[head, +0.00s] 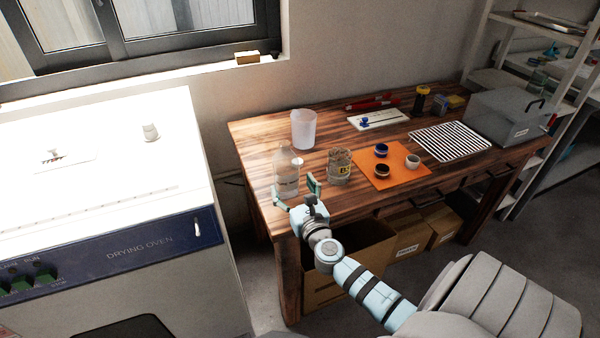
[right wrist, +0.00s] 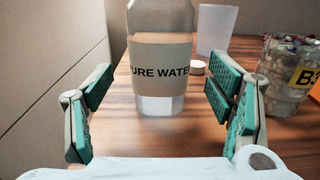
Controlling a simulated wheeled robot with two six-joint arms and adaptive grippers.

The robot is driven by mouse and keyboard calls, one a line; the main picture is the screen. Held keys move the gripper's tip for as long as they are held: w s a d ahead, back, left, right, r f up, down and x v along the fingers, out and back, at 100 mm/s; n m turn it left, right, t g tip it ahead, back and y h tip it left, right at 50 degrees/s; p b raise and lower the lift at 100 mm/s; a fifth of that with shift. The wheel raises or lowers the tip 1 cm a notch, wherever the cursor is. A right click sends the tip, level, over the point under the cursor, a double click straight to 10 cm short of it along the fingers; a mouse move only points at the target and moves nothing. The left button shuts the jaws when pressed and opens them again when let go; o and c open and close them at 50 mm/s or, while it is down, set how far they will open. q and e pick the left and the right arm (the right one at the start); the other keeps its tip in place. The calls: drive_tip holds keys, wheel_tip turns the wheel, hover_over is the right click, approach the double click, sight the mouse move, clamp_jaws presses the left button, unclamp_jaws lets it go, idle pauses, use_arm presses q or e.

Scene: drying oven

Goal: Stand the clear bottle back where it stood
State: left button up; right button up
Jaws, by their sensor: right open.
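The clear bottle (head: 286,172) stands upright on the wooden table near its left front corner. In the right wrist view the bottle (right wrist: 160,55) carries a label reading "URE WATE", with its top cut off by the frame. My right gripper (head: 296,190) is open at the front of the bottle. In the right wrist view the open green-padded fingers (right wrist: 160,105) are spread wide to the left and right, with the bottle ahead between them. My left gripper is not in view.
A glass jar (head: 340,166) stands just right of the bottle, and a white plastic cup (head: 303,129) stands behind it. An orange mat (head: 397,181) with small bowls, a striped rack (head: 450,141) and a grey box (head: 503,117) lie further right. The drying oven (head: 107,250) is at left.

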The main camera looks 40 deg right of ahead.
drive_tip(key=v, duration=0.6)
